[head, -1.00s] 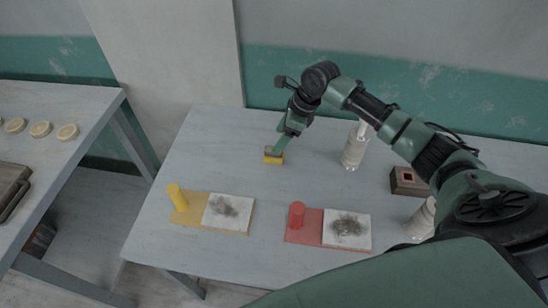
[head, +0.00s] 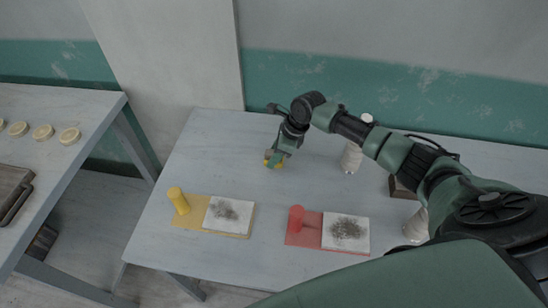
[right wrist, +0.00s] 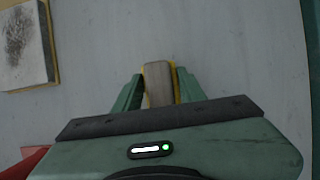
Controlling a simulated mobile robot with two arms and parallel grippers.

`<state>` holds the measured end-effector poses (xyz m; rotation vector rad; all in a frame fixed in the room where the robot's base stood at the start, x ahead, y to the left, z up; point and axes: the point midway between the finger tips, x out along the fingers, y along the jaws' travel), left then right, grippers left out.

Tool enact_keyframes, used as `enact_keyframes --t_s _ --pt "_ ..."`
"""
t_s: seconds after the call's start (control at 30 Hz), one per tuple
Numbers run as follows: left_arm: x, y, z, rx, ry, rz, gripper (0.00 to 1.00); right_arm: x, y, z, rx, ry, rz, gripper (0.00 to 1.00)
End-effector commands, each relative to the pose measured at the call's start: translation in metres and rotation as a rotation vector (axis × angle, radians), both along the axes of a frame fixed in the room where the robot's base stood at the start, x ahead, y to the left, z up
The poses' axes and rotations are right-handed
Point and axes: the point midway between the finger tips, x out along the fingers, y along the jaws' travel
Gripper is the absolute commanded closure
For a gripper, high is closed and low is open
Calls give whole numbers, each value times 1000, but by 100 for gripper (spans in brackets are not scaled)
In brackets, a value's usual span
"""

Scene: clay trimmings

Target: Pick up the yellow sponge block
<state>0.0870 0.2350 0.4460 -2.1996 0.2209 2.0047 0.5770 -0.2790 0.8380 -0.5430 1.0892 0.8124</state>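The yellow sponge block (head: 266,162) has a grey-brown top face and is at the table's back left in the head view. My right gripper (head: 275,158) is over it from above and partly hides it. In the right wrist view the sponge block (right wrist: 159,86) lies between the two green fingers of my right gripper (right wrist: 160,88). The fingers sit against its sides with no clear gap, so the gripper looks shut on it. The block appears still at table level. My left gripper is not in view.
On the table (head: 225,150) stand a yellow cylinder (head: 178,200) and a red cylinder (head: 296,218), beside white tiles with dark trimmings (head: 228,214) (head: 346,232). Pale bottles (head: 351,157) (head: 416,226) stand to the right. A side table (head: 85,120) with pale discs is at left.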

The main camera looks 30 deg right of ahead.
Motion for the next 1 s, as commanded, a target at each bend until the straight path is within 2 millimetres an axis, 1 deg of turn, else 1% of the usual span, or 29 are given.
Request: enact_keyframes --t_s 0.03,0.07,0.1,0.37,0.47,0.57,0.67,0.77,1.0 --pt "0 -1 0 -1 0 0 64 0 0 0 0 0 0 89" --pt "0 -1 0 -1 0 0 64 0 0 0 0 0 0 98" --pt "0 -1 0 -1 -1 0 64 0 0 0 1 -1 0 100" --pt "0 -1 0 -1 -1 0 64 0 0 2 0 -1 0 100" --pt "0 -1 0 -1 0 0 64 1 0 7 0 -3 -1 100" --pt "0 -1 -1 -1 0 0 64 1 0 17 0 -3 0 100" --pt "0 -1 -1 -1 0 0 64 1 -1 34 0 -5 0 100" --pt "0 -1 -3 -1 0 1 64 1 0 56 0 -6 1 100" --pt "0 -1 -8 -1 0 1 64 1 0 119 1 -7 0 100"
